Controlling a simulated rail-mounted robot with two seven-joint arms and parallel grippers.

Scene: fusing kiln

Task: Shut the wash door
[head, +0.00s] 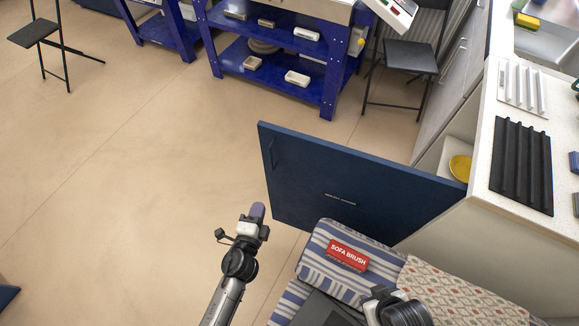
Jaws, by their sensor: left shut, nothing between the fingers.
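The wash door (345,190) is a dark blue panel standing open, swung out from the white-topped cabinet at the right. A dark handle (273,153) is near its free left edge, and a small pale label sits low on its face. My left gripper (258,211) is shut and empty. In the picture it is just left of the door's lower left corner; I cannot tell if it touches. My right gripper (379,294) is partly in view at the bottom, below the door in the picture. Its fingers cannot be made out.
The cabinet's open front shows a shelf with a yellow round item (460,168). A black ridged tray (522,165) lies on the counter (478,172). A blue workbench (285,85) and chair (408,57) stand behind.

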